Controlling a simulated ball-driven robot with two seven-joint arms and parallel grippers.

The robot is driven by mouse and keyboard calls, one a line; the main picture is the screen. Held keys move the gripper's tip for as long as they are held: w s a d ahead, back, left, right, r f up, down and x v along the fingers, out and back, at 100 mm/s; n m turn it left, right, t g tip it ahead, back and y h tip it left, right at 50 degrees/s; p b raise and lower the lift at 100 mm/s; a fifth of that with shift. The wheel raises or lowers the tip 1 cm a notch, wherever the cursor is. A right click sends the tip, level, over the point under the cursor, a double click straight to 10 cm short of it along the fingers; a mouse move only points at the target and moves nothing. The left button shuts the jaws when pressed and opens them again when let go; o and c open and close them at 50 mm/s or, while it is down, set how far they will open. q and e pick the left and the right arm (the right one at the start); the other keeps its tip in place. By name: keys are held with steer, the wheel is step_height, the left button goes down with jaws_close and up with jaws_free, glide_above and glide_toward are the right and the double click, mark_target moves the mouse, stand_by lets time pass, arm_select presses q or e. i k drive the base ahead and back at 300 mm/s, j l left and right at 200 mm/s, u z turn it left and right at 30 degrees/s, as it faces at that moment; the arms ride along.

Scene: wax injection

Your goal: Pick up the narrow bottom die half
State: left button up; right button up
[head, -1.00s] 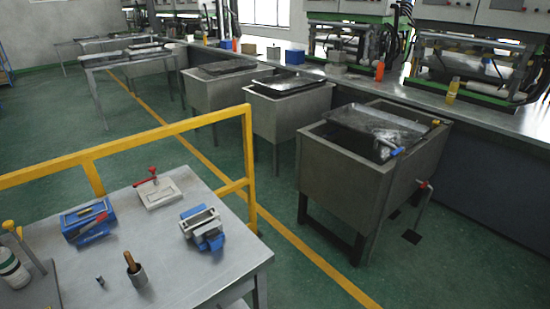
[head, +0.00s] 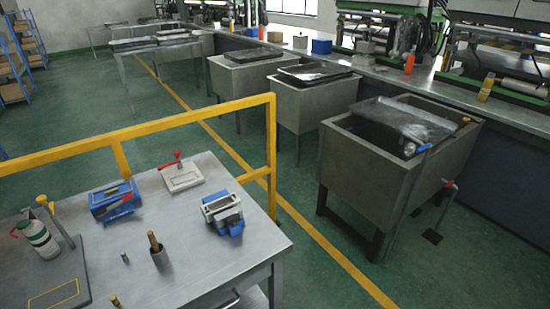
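Several tool-like items lie on the grey metal table (head: 190,262) at the lower left in the head view. A blue block (head: 113,203) with grey and dark parts is at the left of the group. A pale flat plate (head: 183,178) with a red handle lies behind it. A blue piece with a grey rectangular metal frame on top (head: 222,207) sits near the table's right side. I cannot tell which of these, if any, is the narrow bottom die half. Neither of my grippers is in view.
A brown-handled tool stands in a grey cup (head: 160,257). A white and green bottle (head: 38,238) stands on a dark board (head: 50,280) at the left. A yellow rail (head: 200,117) runs behind the table. Metal tanks (head: 375,170) stand beyond; green floor lies between.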

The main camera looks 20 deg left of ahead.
mark_target(221, 206)
steer(key=u, duration=0.45)
steer(key=l+u, duration=0.1)
steer(key=u, duration=0.4)
steer(key=l+u, duration=0.1)
steer(key=u, duration=0.35)
steer(key=l+u, duration=0.1)
steer(key=u, duration=0.4)
steer(key=l+u, duration=0.1)
steer(key=u, duration=0.85)
steer(key=l+u, duration=0.15)
steer(key=u, duration=0.75)
steer(key=k+l+u, duration=0.2)
steer(key=u, duration=0.25)
steer(key=k+u, duration=0.8)
steer(key=k, duration=0.2)
steer(key=k+j+u, duration=0.3)
steer(key=k, duration=0.2)
steer(key=k+l+u, duration=0.15)
steer(key=u, duration=0.3)
steer(key=k+u, duration=0.65)
steer(key=u, duration=0.2)
steer(key=k+j+u, duration=0.1)
steer(key=k+u, duration=0.15)
steer(key=u, duration=0.15)
steer(key=k+l+u, duration=0.15)
steer(key=k, duration=0.4)
steer(key=k+l+z, duration=0.1)
steer(key=z, duration=1.05)
